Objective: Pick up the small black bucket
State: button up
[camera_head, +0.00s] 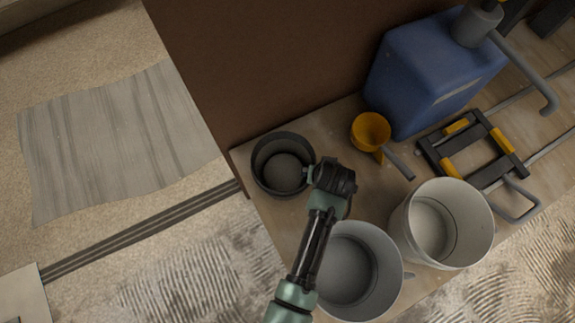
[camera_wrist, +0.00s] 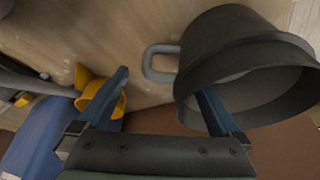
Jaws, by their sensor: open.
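The small black bucket (camera_head: 259,160) stands upright on the wooden board at its left corner, and it looks empty. In the wrist view the bucket (camera_wrist: 235,45) fills the upper right, with a grey loop handle (camera_wrist: 160,62) on its left side. My gripper (camera_head: 318,174) is at the bucket's right side in the head view. Whether either finger touches the bucket cannot be told.
A yellow funnel (camera_head: 370,130) and a blue canister (camera_head: 425,75) stand behind and right of my gripper. Two larger light buckets, one grey (camera_head: 389,262) and one whitish (camera_head: 480,225), stand at the front. A black and yellow frame (camera_head: 478,137) lies at the right. A brown wall (camera_head: 260,60) rises behind.

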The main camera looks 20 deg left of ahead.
jog(key=shift+w+f, duration=0.2)
jog(key=shift+f, duration=0.3)
jog(key=c, duration=1.6)
jog(key=shift+w+r, duration=0.1)
jog(key=shift+r, duration=0.05)
